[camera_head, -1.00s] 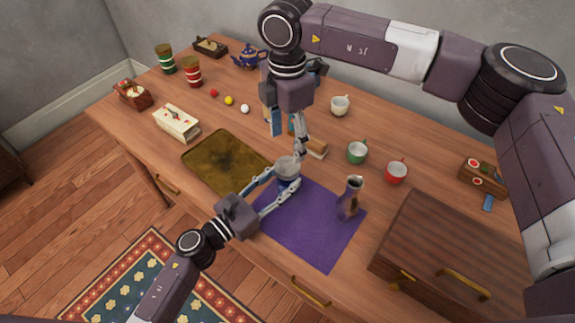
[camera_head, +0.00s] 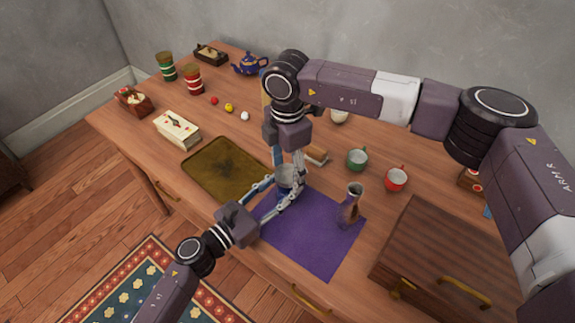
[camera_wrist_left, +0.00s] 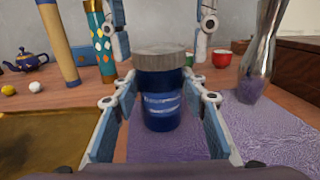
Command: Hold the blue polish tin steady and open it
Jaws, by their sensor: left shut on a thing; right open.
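The blue polish tin (camera_wrist_left: 160,98) stands upright at the back-left edge of the purple mat, with a grey lid (camera_wrist_left: 160,60) on it. In the head view the tin (camera_head: 284,182) is partly covered by the fingers. My left gripper (camera_head: 284,190) is shut on the tin's body from the front left. Its fingers flank the tin in the left wrist view. My right gripper (camera_head: 288,166) points down from above and is open. Its fingertips (camera_wrist_left: 163,45) are on either side of the lid, with gaps visible between them and the lid.
A metallic vase (camera_head: 349,206) stands on the purple mat (camera_head: 310,240), right of the tin. A dark golden tray (camera_head: 226,168) lies to the left. A green cup (camera_head: 357,159), a red cup (camera_head: 396,179) and a brown wooden chest (camera_head: 450,250) are to the right.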

